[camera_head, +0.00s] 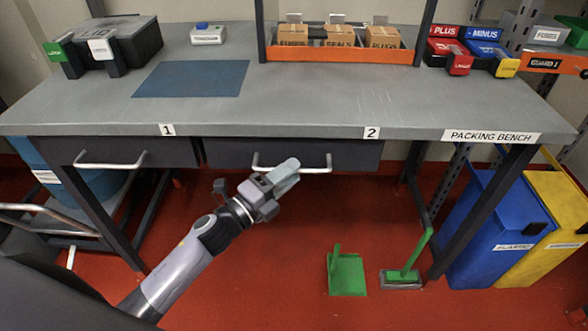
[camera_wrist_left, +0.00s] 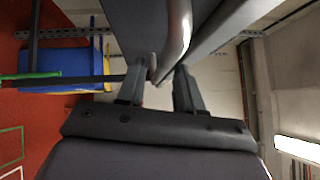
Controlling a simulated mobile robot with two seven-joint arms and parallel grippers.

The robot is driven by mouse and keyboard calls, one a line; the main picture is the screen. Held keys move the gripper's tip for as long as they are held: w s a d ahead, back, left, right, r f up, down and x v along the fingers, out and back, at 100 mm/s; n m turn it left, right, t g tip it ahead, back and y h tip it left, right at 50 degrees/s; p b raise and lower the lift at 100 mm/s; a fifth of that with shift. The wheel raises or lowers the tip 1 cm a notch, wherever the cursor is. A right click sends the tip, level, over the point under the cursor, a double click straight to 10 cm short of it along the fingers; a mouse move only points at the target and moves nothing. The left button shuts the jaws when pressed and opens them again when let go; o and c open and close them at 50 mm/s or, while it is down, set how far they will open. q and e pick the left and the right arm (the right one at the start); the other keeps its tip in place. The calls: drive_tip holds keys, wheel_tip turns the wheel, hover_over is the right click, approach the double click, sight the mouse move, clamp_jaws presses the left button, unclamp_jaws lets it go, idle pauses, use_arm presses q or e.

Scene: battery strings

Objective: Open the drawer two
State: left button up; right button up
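Drawer two (camera_head: 360,155) is the dark drawer under the bench label 2, and it looks closed. Its metal bar handle (camera_head: 318,170) runs across its front; the handle also shows in the left wrist view (camera_wrist_left: 177,35). My left gripper (camera_head: 288,172) is at the left-middle part of this handle and hides some of it. In the left wrist view its two fingers (camera_wrist_left: 158,82) are apart, with the handle bar reaching between the fingertips. Contact with the bar cannot be told. My right gripper is not in view.
Drawer one (camera_head: 160,150) with its handle (camera_head: 110,165) is to the left. The grey bench top (camera_head: 310,100) lies above. A green dustpan (camera_head: 346,275) and brush (camera_head: 403,275) are on the red floor below. Blue (camera_head: 490,225) and yellow (camera_head: 560,215) bins stand at the right.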

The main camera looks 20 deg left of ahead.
use_arm(q)
drive_tip(key=shift+x, duration=0.9)
clamp_jaws()
drive_tip(key=shift+f, duration=0.1)
